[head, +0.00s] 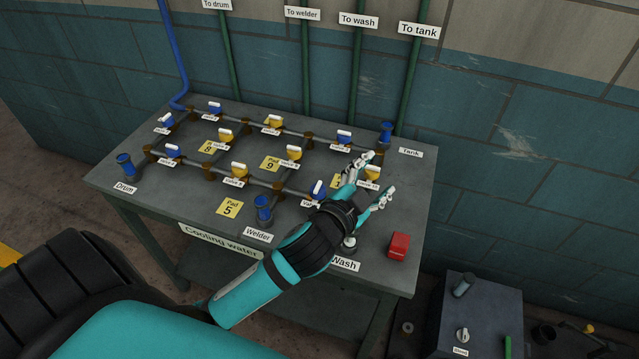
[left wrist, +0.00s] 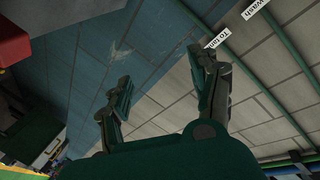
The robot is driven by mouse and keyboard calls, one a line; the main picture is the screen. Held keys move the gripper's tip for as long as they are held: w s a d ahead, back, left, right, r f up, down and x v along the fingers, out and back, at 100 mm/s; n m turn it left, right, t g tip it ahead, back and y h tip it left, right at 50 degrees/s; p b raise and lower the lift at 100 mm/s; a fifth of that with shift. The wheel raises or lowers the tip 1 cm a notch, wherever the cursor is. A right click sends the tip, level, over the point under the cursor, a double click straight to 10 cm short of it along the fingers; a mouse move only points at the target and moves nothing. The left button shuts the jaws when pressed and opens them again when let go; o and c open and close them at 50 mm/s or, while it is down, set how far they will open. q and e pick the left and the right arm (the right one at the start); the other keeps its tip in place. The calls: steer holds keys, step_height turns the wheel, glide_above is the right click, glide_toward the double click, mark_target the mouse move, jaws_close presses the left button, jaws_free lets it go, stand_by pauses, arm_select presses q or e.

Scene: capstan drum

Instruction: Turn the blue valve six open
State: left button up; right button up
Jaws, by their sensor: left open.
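Several blue valves with white handles sit on the grey bench's pipework in the head view, including one at front right (head: 318,187), one at back right (head: 344,137), one at back left (head: 215,107) and one at front left (head: 173,151). Their number labels are too small or partly covered to read, so I cannot tell which is six. My left gripper (head: 378,174) is open over the right end of the pipework, its fingers around or above a yellow valve (head: 372,172). The left wrist view shows its spread fingers (left wrist: 160,66) with only wall between them. My right gripper is out of view.
Other yellow valves (head: 240,170) stand among the blue ones. A red block (head: 399,245) lies at the bench's right front. Blue stubs (head: 263,208) rise from the bench (head: 185,205). A grey cabinet (head: 480,310) stands on the floor at right. Green pipes (head: 305,70) run up the wall.

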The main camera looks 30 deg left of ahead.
arm_select(q)
steer(key=w+d+r+m+t+h, duration=0.35)
steer(key=d+r+m+h, duration=0.3)
steer(key=r, duration=0.35)
steer(key=s+d+r+m+g+h, duration=0.1)
steer(key=d+r+m+g+h, duration=0.1)
steer(key=d+m+g+h, duration=0.5)
steer(key=s+d+r+m+g+h, duration=0.1)
steer(key=d+r+m+g+h, duration=0.3)
steer(key=m, duration=0.7)
steer(key=m+g+y, duration=0.8)
steer(key=g+y, duration=0.1)
steer(key=y, duration=0.8)
glide_toward(319, 185)
steer(key=f+p, duration=0.1)
steer(key=f, duration=0.2)
steer(key=f+p, duration=0.2)
steer(key=f, duration=0.1)
steer(key=d+f+p, duration=0.1)
steer(key=f, duration=0.3)
